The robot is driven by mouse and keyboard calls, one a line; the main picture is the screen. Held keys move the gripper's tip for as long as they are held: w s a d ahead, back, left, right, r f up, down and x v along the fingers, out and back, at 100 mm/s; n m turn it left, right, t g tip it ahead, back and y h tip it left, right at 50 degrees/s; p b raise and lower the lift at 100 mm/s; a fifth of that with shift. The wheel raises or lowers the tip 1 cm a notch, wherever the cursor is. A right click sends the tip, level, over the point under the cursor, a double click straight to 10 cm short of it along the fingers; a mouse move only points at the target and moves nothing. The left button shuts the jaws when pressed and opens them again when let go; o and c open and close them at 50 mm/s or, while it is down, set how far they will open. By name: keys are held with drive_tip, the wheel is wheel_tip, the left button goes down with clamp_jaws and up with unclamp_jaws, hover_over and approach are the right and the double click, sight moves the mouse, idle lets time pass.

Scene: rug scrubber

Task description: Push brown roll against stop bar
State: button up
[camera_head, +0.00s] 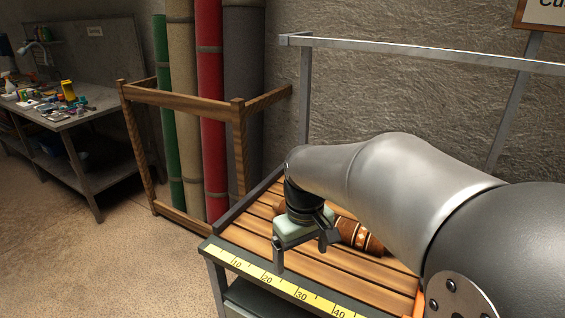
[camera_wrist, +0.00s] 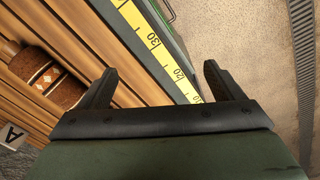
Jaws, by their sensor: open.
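The brown roll (camera_head: 358,238), banded with a pale diamond pattern, lies on the slatted wooden tabletop. In the head view my gripper and arm hide part of it. In the wrist view its patterned end part (camera_wrist: 45,77) shows at the left, outside the jaws. My gripper (camera_head: 302,256) is open and empty, over the front part of the slats near the yellow ruler. Its two fingers (camera_wrist: 160,72) stand wide apart in the wrist view. I cannot tell for sure which part is the stop bar; a dark raised edge (camera_head: 242,207) runs along the table's left side.
A yellow ruler (camera_head: 285,287) runs along the table's front edge. A metal rail (camera_head: 420,51) stands behind. A wooden rack (camera_head: 240,150) holds upright rolled rugs to the left. A cluttered workbench (camera_head: 75,115) stands far left. A card marked A (camera_wrist: 12,136) shows in the wrist view.

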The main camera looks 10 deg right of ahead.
sight(282, 207)
drive_tip(key=w+d+r+n+p, duration=0.1)
drive_tip(key=w+d+n, duration=0.2)
drive_tip(key=w, duration=0.9)
drive_tip(key=w+d+r+n+p, duration=0.1)
drive_tip(key=w+d+n, duration=0.2)
drive_tip(key=w+d, duration=0.5)
drive_tip(key=w, duration=0.5)
drive_tip(key=shift+w+r, duration=0.3)
drive_tip(key=shift+f, duration=0.1)
wheel_tip(282, 207, down, 17)
drive_tip(key=shift+f+p, duration=0.1)
drive_tip(key=shift+p, duration=0.65)
drive_tip(key=c, duration=1.5)
drive_tip(key=shift+w+a+p, duration=1.05)
drive_tip(key=shift+w+a, duration=2.3)
drive_tip(key=shift+a, duration=0.2)
drive_tip(key=shift+c, duration=0.2)
